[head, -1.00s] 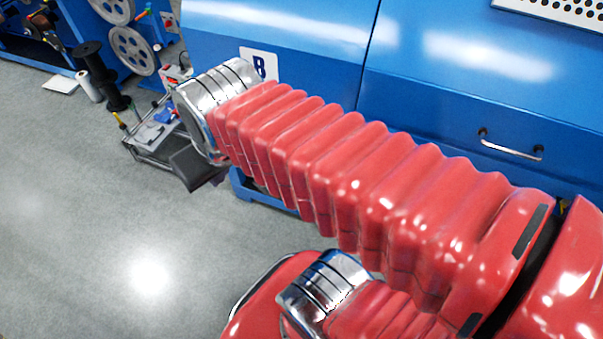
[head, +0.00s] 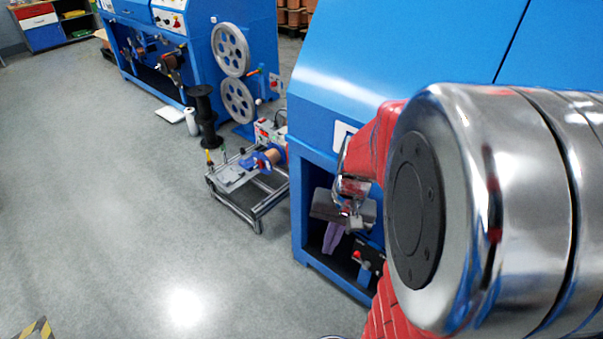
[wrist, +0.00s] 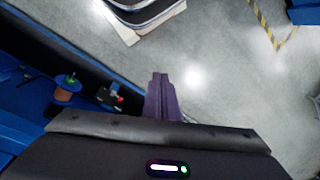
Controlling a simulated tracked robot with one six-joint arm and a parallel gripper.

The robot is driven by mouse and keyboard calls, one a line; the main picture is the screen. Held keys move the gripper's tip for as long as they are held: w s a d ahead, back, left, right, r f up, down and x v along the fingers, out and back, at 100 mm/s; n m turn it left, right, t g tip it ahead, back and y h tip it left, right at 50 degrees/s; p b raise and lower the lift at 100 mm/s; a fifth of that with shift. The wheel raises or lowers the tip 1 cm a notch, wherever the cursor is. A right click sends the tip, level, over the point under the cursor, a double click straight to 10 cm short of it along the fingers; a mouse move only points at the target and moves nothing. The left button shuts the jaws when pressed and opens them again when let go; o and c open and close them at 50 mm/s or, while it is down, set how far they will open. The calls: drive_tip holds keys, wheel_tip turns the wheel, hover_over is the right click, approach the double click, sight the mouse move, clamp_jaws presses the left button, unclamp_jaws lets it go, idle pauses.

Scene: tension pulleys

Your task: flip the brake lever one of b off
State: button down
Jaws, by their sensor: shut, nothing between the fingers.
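Machine B is the large blue cabinet (head: 325,95), with its white label (head: 341,133) partly hidden by my arm. In its low opening, a red-tipped lever (head: 357,256) stands on a dark block. In the wrist view, a red tip (wrist: 119,99) on a dark block shows left of the fingers, beside a copper spool with a green top (wrist: 67,90). I cannot tell the lever's setting. My gripper (head: 332,238) has purple fingers, shut and empty, left of the lever in the head view. The fingers (wrist: 160,90) point away in the wrist view, apart from the red tip.
A low cart (head: 250,190) with a spool stands left of the cabinet. Behind it are a black reel stand (head: 206,118) and another blue machine with grey pulleys (head: 237,100). Grey floor (head: 130,200) is open at left. My arm covers the right side.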

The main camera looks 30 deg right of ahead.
drive_tip(key=d+f+m+t+y, duration=0.1)
drive_tip(key=d+f+m+t, duration=0.1)
drive_tip(key=d+f+m, duration=0.8)
drive_tip(key=s+d+f+m+t, duration=0.15)
drive_tip(key=d+f+m, duration=0.3)
drive_tip(key=f, duration=0.85)
drive_tip(key=d+f+m+t+y, duration=0.1)
drive_tip(key=d+f+m+t, duration=0.2)
drive_tip(key=d+f+m, duration=0.7)
drive_tip(key=w+d+f+m+h, duration=0.2)
drive_tip(key=d+f, duration=0.3)
drive_tip(key=d, duration=0.1)
drive_tip(key=shift+d+h, duration=0.35)
drive_tip(key=shift+h, duration=0.05)
drive_tip(key=shift+w, duration=0.1)
drive_tip(key=w+a+f, duration=0.1)
drive_tip(key=w+f, duration=0.7)
drive_tip(key=w, duration=0.2)
